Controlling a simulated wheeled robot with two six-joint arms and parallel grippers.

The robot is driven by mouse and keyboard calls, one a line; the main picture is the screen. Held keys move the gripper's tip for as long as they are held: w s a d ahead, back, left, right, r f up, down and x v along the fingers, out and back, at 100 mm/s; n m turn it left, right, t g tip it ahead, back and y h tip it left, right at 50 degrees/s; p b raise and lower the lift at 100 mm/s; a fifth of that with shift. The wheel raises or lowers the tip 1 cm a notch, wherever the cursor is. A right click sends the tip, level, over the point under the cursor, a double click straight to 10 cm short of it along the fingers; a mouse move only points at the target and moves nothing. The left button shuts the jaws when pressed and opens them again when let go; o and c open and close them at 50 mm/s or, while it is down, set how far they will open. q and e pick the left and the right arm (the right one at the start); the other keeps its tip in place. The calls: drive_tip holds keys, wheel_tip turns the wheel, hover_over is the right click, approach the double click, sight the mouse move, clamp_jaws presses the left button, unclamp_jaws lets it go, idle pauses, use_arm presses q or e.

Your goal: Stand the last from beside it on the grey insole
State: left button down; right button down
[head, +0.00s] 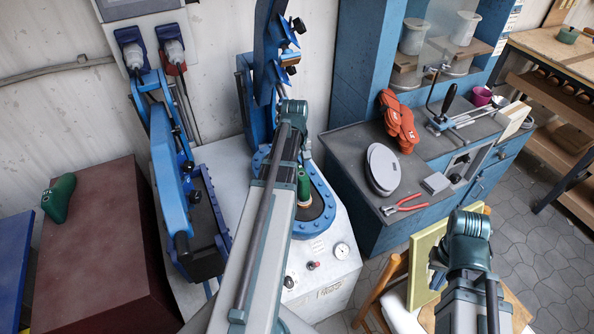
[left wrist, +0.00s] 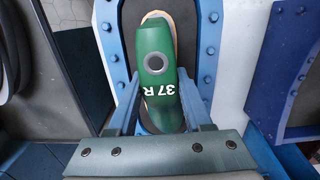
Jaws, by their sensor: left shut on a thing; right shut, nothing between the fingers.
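A green last (left wrist: 158,75) marked "37 R" shows in the left wrist view between the two blue fingers of my left gripper (left wrist: 160,103), which is shut on it. A pale beige edge of an insole (left wrist: 152,15) shows under the last's far end. I cannot tell whether they touch. In the head view part of the green last (head: 304,187) shows beside my left arm, inside the blue horseshoe-shaped frame; the arm hides most of the area. My right gripper (head: 440,258) is at the lower right, shut and empty, away from the machine.
The blue horseshoe frame (head: 323,222) surrounds the last on the white machine (head: 325,272). Another green last (head: 59,198) lies on a dark red box (head: 105,250).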

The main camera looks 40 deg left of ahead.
use_arm(q)
drive_tip(key=shift+f, duration=0.2)
drive_tip(key=shift+c, duration=1.2)
unclamp_jaws()
drive_tip(key=shift+r, duration=0.1)
drive_tip(key=r+p, duration=0.7)
drive_tip(key=shift+a+r, duration=0.2)
drive_tip(key=shift+r, duration=0.05)
drive_tip(key=shift+f, duration=0.1)
